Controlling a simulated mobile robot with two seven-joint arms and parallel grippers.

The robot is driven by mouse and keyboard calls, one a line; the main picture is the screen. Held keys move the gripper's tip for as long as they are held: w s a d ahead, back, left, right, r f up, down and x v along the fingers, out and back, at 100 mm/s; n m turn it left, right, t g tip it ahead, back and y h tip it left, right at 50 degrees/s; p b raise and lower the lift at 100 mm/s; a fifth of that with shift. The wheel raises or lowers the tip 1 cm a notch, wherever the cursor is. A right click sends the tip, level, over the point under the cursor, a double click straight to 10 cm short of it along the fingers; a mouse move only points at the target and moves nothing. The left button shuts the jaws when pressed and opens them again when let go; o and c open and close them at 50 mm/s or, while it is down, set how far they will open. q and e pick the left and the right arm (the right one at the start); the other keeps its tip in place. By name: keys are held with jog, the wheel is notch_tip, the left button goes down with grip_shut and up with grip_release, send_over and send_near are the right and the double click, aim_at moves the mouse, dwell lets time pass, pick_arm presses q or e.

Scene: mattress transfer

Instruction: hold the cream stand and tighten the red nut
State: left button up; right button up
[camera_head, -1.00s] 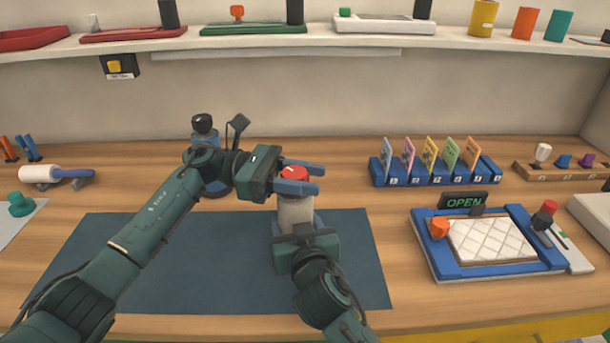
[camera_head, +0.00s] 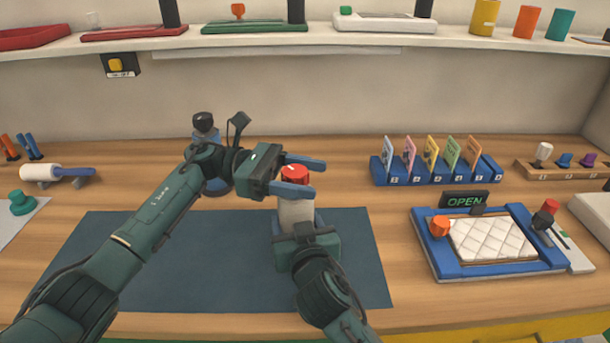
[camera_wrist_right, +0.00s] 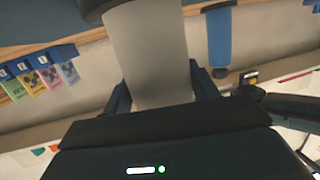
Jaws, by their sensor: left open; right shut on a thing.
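The cream stand (camera_head: 296,216) stands upright on the dark mat in the head view. The red nut (camera_head: 294,174) sits on its top. My left gripper (camera_head: 305,178) is open, with its blue fingers on either side of the red nut; I cannot tell whether they touch it. My right gripper (camera_head: 306,236) is shut on the stand from the front and hides its lower part. In the right wrist view the pale stand (camera_wrist_right: 148,50) runs between the fingers of my right gripper (camera_wrist_right: 158,85).
The dark mat (camera_head: 130,260) is clear on its left side. Behind my left arm stands a blue and black object (camera_head: 204,124). To the right are a blue card rack (camera_head: 435,172) and a blue tray (camera_head: 500,268) with a white quilted pad. A shelf (camera_head: 330,42) runs above.

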jog(key=shift+r, duration=0.2)
pick_arm(q)
jog(key=v, duration=1.2)
pick_arm(e)
jog(key=o, duration=1.3)
jog(key=shift+c, duration=0.2)
pick_arm(q)
jog(key=shift+d, duration=0.1)
pick_arm(e)
jog(key=o, duration=0.5)
jog(key=shift+f, duration=0.15)
